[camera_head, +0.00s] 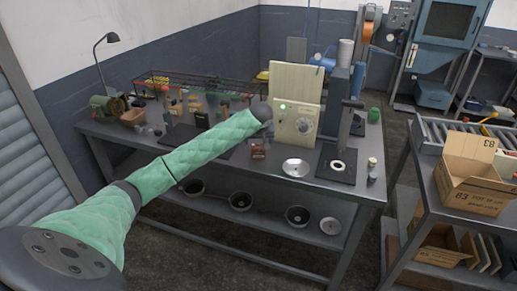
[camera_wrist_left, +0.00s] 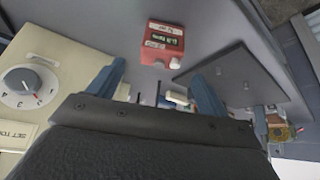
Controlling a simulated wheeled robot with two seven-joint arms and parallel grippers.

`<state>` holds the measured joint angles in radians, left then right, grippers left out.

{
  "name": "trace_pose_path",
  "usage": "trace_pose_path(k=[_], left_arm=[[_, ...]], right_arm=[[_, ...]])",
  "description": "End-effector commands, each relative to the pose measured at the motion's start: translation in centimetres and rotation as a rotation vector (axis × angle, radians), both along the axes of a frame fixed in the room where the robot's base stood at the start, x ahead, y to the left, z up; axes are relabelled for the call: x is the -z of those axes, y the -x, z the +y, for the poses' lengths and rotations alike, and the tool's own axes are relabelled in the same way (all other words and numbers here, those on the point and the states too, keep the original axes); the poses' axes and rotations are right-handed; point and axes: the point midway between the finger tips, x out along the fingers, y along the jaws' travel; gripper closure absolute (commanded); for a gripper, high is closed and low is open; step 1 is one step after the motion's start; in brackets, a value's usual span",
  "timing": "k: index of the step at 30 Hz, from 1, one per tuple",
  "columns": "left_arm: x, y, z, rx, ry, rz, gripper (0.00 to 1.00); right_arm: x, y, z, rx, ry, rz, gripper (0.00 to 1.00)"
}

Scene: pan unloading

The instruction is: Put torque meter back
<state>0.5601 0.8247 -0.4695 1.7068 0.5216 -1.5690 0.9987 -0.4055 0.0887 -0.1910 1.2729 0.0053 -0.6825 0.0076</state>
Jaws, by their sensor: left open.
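The torque meter appears to be the small red box with a green display and a pale knob, seen in the left wrist view (camera_wrist_left: 166,40). It rests on the grey bench top, and a small dark red item in the head view (camera_head: 258,149) looks like the same box. My left gripper (camera_wrist_left: 163,82) is open, its two blue fingers apart and nothing held between them. The meter lies beyond the fingertips, apart from them. In the head view my left arm reaches over the bench, and its fingers are hidden behind the wrist. My right gripper is not in view.
A cream panel with a dial (camera_head: 296,125) stands close beside my left wrist. A round metal plate (camera_head: 296,168) and a black press stand (camera_head: 337,163) are to the right. Several pans sit on the lower shelf (camera_head: 265,222). An open cardboard box (camera_head: 475,190) stands right.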

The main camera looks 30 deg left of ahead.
Motion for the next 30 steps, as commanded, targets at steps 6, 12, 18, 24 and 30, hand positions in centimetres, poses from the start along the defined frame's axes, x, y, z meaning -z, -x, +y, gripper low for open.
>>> trace_pose_path(k=[6,12,18,24,30], left_arm=[[-2.4,1.1,-0.9,0.0,-0.001,-0.001,0.22],[-3.3,1.5,-1.1,0.0,-0.001,-0.001,0.22],[-3.3,1.5,-1.1,0.0,-0.001,0.001,0.22],[-3.3,1.5,-1.1,0.0,-0.001,0.001,0.22],[-2.4,1.9,-1.8,0.017,-0.001,0.008,0.22]], right_arm=[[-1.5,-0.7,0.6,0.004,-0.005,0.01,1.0],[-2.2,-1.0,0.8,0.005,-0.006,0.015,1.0],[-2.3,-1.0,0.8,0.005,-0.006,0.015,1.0],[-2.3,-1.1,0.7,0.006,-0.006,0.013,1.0],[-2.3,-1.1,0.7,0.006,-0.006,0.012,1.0]])
